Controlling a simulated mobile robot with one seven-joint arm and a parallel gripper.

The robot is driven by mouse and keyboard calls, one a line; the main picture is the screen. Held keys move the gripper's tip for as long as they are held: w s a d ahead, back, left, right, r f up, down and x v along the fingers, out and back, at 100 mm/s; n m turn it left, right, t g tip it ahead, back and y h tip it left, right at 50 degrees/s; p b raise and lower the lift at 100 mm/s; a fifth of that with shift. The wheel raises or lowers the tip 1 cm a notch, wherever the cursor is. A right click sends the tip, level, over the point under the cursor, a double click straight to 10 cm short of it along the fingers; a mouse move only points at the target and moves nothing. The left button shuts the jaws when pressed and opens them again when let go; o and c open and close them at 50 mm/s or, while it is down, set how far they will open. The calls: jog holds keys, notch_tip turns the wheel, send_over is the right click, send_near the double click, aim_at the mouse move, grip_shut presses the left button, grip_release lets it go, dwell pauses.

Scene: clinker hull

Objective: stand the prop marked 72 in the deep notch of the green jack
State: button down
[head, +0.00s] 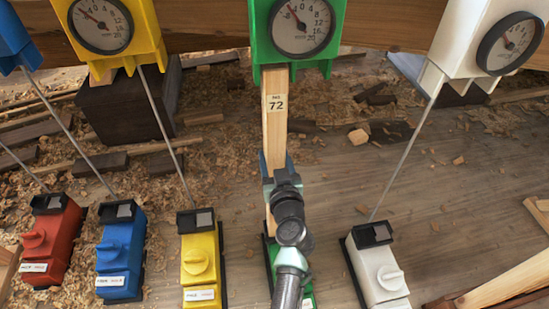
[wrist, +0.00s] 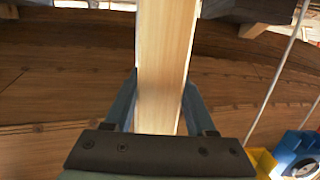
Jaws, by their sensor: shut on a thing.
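The prop marked 72 (head: 276,115) is a pale wooden bar with a label near its top. It stands about upright, its top at the underside of the green gauge unit (head: 257,35) in the head view. I cannot tell which notch its top is in, or whether it touches. Its lower end runs down behind my arm to the green box (head: 308,298), which my arm mostly covers. My gripper (head: 273,163) is shut on the prop below the label. In the wrist view the prop (wrist: 165,50) stands between the two blue fingers (wrist: 159,105).
Yellow (head: 150,35) and white (head: 455,35) gauge units hang either side, joined by thin rods to boxes below. Red (head: 52,245), blue (head: 120,262), yellow (head: 200,260) and white (head: 378,265) boxes stand on the floor. Wood shavings and blocks lie around. A timber (head: 510,285) lies at lower right.

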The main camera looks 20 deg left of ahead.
jog(key=shift+c, duration=0.8)
grip_release()
jog(key=shift+f, duration=0.15)
jog(key=p+v, duration=0.2)
jog(key=v, duration=1.1)
jog(key=shift+f+b+v, duration=0.2)
jog(key=shift+b+v, duration=0.1)
jog(key=shift+v, duration=0.95)
jog(key=shift+f+b+v, duration=0.2)
jog(key=shift+b+v, duration=0.1)
jog(key=shift+v, duration=0.9)
jog(key=shift+r, duration=0.1)
jog(key=shift+s+d, duration=0.1)
